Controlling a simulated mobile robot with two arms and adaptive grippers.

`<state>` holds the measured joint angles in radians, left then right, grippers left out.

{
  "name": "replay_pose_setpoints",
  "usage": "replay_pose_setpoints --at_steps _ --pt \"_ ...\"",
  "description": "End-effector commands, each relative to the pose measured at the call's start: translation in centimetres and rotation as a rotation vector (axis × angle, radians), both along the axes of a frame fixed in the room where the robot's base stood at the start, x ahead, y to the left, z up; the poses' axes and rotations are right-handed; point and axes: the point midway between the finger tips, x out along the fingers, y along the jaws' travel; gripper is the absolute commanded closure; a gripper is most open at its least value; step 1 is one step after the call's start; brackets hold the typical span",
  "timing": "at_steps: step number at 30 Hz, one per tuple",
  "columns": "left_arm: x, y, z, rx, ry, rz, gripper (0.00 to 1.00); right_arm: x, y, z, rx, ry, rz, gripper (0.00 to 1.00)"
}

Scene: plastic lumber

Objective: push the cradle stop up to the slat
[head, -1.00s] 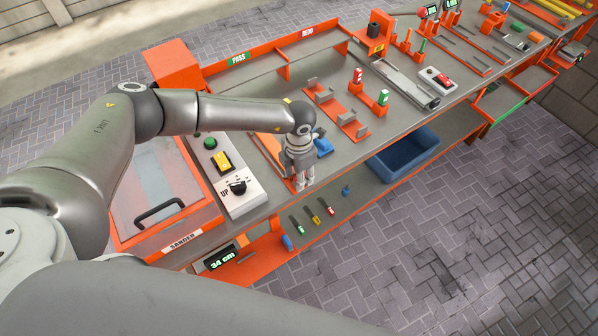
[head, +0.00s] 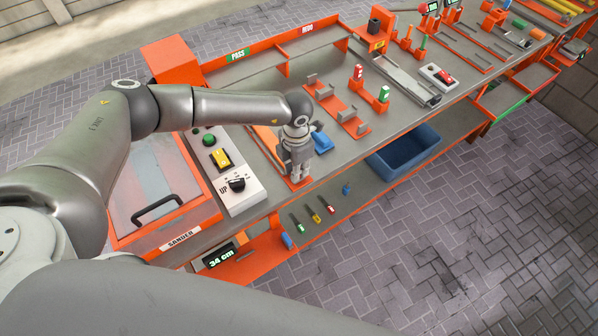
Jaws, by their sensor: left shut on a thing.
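My left gripper (head: 295,174) points down over the front end of an orange rail (head: 264,143) on the grey bench, close to the bench's front edge. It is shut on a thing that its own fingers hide. I cannot make out whether this is the cradle stop. A blue piece (head: 321,143) lies on the bench just right of the gripper. I cannot pick out the slat with certainty. My right gripper is not in view.
The sander (head: 160,195) and a control panel (head: 235,185) with a black knob stand left of the gripper. An orange rack (head: 342,108) with grey uprights stands to the right. A blue bin (head: 405,150) is below the bench edge.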

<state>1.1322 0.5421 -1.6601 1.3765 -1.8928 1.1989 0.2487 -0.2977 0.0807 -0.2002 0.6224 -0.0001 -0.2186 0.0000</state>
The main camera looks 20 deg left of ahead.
Motion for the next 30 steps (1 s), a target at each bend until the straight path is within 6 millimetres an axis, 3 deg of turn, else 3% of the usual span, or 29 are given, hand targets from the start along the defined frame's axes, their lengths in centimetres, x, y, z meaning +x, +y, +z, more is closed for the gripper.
replay_pose_setpoints --at_steps 10,11,15,25,30 --pt "0.7 0.7 0.2 0.005 -0.008 0.003 1.0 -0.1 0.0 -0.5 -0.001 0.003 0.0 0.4" --pt "0.7 0.7 0.2 0.005 -0.008 0.003 0.79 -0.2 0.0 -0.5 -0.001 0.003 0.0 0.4" --pt "0.6 0.7 0.2 0.004 -0.007 0.002 0.61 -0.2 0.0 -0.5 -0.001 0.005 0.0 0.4" --pt "0.5 0.6 0.3 0.003 -0.005 0.001 0.61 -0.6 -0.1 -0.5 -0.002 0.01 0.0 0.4" --pt "0.6 0.6 2.1 0.002 -0.007 0.001 0.61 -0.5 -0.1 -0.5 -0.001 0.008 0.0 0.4"
